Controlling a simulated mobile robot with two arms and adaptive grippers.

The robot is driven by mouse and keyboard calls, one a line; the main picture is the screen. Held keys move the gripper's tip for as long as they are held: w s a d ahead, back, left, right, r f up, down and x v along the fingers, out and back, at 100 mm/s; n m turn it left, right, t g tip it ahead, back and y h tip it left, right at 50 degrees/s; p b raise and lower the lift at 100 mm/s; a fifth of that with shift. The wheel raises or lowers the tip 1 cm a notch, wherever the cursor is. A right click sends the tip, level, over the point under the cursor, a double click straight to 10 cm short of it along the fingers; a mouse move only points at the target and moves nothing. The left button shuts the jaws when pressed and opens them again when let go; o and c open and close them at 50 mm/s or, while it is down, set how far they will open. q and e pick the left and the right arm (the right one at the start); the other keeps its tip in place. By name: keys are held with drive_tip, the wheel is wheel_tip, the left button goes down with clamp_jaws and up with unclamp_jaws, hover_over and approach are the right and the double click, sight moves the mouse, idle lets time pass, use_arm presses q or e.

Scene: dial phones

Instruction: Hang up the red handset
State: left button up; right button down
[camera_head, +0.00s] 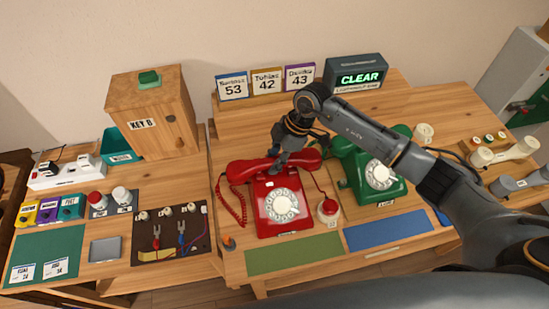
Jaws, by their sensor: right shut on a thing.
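The red phone (282,207) with its white dial stands on the middle of the wooden desk. The red handset (242,172) lies crosswise at the top of the phone body, its right end a little higher in the picture. My right gripper (279,160) points down from above and is shut on the middle of the handset. The gripper hides the cradle, so I cannot tell whether the handset touches it. A coiled red cord (231,206) hangs at the left of the phone. My left gripper is out of view.
A green phone (379,176) stands just right of the red one, partly behind my right arm. A small red-and-white item (328,211) sits between them. Green (293,254) and blue (388,231) mats lie in front. A lit CLEAR sign (357,78) and number cards (266,82) stand behind.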

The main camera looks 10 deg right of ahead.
drive_tip(key=shift+f+b, duration=0.35)
drive_tip(key=shift+f, duration=0.3)
drive_tip(key=c, duration=0.9)
unclamp_jaws()
drive_tip(key=shift+c, duration=0.2)
drive_tip(key=v, duration=1.2)
drive_tip(key=shift+s, duration=0.15)
